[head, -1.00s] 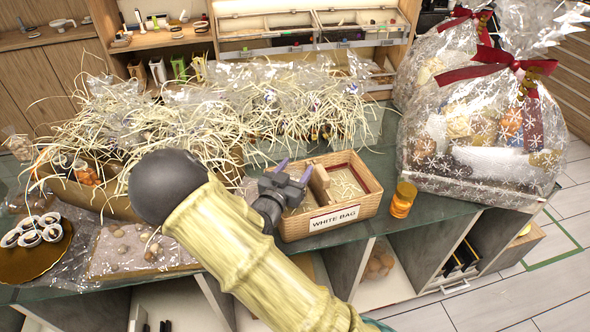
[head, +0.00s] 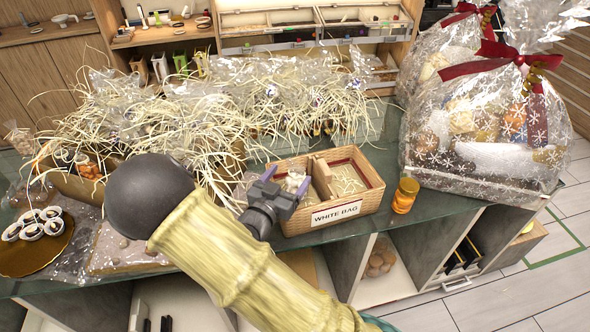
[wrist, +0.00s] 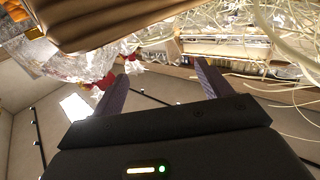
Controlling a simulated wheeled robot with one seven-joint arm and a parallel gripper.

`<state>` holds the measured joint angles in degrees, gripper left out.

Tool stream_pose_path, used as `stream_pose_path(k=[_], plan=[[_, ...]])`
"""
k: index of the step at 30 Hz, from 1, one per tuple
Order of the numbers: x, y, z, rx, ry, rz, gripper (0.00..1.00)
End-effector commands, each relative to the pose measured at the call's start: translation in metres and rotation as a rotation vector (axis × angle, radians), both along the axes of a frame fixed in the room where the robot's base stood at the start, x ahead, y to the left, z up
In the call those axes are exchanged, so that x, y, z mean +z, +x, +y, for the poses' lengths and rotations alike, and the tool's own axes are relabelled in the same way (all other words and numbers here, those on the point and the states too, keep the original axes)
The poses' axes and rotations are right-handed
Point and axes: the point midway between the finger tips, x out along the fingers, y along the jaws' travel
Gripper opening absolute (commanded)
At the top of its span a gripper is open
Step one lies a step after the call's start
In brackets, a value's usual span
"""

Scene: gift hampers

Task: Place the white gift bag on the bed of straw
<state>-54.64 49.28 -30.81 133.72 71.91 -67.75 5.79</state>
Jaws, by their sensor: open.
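A wicker basket (head: 372,200) labelled WHITE BAG stands at the front of the glass counter, with a divider inside. A small whitish thing (head: 295,181) shows in its left compartment; it may be the white gift bag, but I cannot tell for sure. My gripper (head: 286,180) is at the basket's left end, its purple-grey fingers apart with that whitish thing seen between or behind them. The wrist view shows the open fingers (wrist: 163,82) with nothing held. Pale straw (head: 190,135) heaps over crates behind and left; some strands lie in the basket's right compartment.
Wrapped hampers with red bows (head: 490,120) stand at the right. A gold plate of small rolls (head: 38,248) is at the left.

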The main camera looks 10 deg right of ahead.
Motion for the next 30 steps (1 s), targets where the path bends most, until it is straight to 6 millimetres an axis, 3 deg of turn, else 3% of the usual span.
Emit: stream_pose_path(k=[6,10,30], plan=[[-0.001,-0.033,0.027,0.003,0.001,0.001,0.77],[0.0,-0.044,0.036,0.001,-0.001,0.001,0.77],[0.0,-0.047,0.038,0.0,-0.001,0.0,0.77]])
